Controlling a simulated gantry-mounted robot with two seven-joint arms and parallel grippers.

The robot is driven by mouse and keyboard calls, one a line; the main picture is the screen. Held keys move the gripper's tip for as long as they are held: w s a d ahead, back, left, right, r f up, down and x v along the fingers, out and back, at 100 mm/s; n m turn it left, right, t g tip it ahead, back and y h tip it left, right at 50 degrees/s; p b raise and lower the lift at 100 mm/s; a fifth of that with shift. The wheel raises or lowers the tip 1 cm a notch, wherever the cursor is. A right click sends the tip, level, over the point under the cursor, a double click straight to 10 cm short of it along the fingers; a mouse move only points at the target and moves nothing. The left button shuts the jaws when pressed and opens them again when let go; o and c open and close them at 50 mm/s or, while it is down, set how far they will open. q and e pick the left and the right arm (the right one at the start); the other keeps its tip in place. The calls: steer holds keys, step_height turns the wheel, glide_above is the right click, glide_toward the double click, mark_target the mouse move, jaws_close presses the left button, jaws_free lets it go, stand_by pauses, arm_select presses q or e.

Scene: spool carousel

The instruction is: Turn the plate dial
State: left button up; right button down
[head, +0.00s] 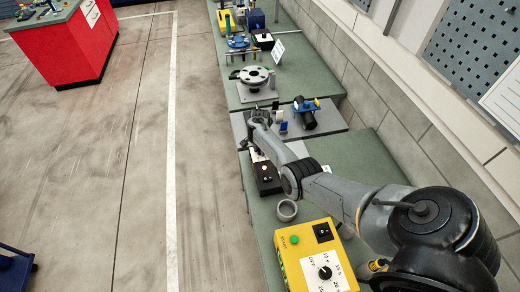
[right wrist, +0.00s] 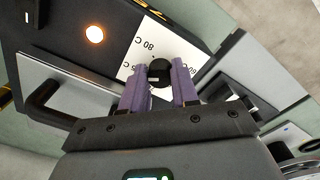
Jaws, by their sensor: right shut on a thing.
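The plate dial is a small black round knob (right wrist: 160,73) on a white face marked "80 C" in the right wrist view. My right gripper (right wrist: 161,82) has its two purple fingers closed around the knob, one on each side. The dial belongs to a dark unit (right wrist: 62,22) with a glowing orange-white lamp. In the head view this unit (head: 267,179) sits on the green bench below my right wrist, and the dial itself is hidden by my arm. My left gripper is not in view.
A yellow control box (head: 315,262) with a dial stands near on the bench. A small grey cup (head: 287,210) is beside my forearm. A grey round carousel (head: 253,77) and a black-and-blue device (head: 304,113) stand farther along.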

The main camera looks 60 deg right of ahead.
steer(key=shift+f, duration=0.1)
steer(key=c, duration=0.8)
jaws_free()
steer(key=shift+c, duration=0.2)
steer(key=shift+r, duration=0.2)
steer(key=shift+r, duration=0.35)
step_height(320, 180, up, 10)
steer(key=p, duration=0.1)
steer(key=shift+p, duration=0.35)
steer(key=shift+s+f, duration=0.1)
